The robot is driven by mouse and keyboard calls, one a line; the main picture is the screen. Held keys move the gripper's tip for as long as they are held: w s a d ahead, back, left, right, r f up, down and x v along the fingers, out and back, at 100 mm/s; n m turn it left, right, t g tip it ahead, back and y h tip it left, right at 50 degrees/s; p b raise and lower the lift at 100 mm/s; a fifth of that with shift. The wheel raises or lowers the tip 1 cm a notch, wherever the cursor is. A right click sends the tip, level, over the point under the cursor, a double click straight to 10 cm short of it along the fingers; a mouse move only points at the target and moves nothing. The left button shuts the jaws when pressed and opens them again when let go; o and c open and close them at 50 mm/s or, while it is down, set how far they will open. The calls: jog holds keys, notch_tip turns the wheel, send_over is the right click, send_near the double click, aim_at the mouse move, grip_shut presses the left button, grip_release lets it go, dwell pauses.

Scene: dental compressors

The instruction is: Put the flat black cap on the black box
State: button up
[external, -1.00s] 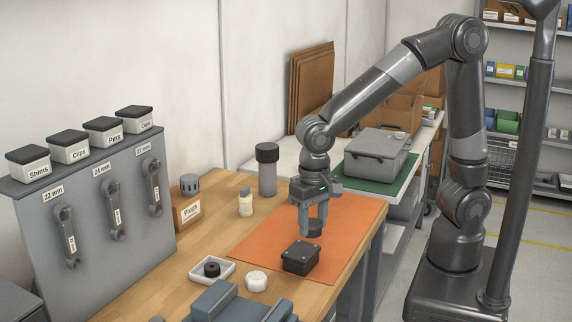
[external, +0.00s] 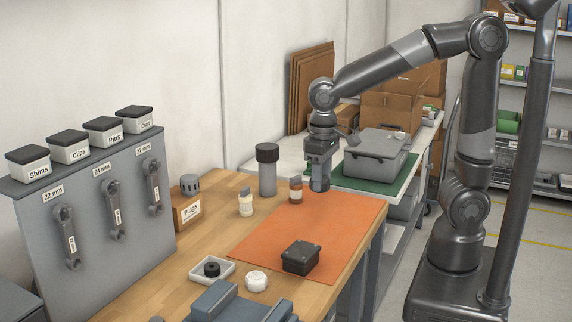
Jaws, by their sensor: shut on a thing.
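The black box (external: 301,257) sits on the front part of the orange mat, with small light dots at its top corners. My gripper (external: 320,186) is above the far edge of the mat, behind the box and well apart from it. It is shut on the flat black cap, which the fingers hide now; a dark round piece showed between them earlier. Another small black round part (external: 212,269) lies in a white tray at the front left.
A brown bottle (external: 296,189) stands just left of my gripper, and a tall grey dark-topped cylinder (external: 267,170) behind it. A cream bottle (external: 245,203), a white knob (external: 256,281) and a grey case (external: 376,155) are around. The orange mat (external: 330,222) is mostly clear.

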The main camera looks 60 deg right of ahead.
send_over(303, 250)
notch_tip(303, 250, down, 7)
jog(key=shift+f, duration=2)
jog(key=shift+f, duration=0.1)
jog(key=o, duration=1.1)
jog(key=shift+c, duration=0.2)
